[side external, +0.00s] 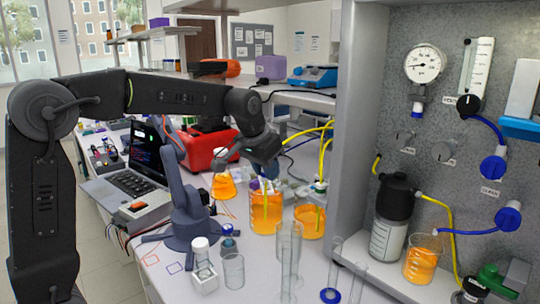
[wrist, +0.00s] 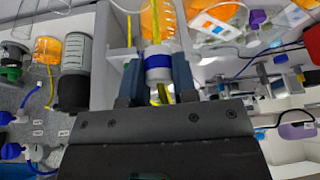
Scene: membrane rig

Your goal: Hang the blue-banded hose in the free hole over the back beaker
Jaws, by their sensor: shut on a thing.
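My gripper (side external: 266,158) is shut on the blue-banded hose (wrist: 158,66), a white collar with a blue band and yellow tubing, seen between the fingers in the wrist view. In the side view the hose is mostly hidden by my gripper, above a beaker of orange liquid (side external: 265,212). In the wrist view, orange-filled glass (wrist: 165,22) shows beyond the collar, with a yellow tube in line with it. Another orange beaker (side external: 309,224) stands to the right, with a yellow hose and pale fitting (side external: 319,186) over it. The free hole cannot be made out.
Empty glass cylinders (side external: 289,248) stand in front of the beakers. A grey panel (side external: 455,120) with gauge and valves rises at right, above a bottle (side external: 389,235) and an orange beaker (side external: 422,262). A flask (side external: 223,187), laptop (side external: 135,180) and red machine (side external: 207,148) lie left.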

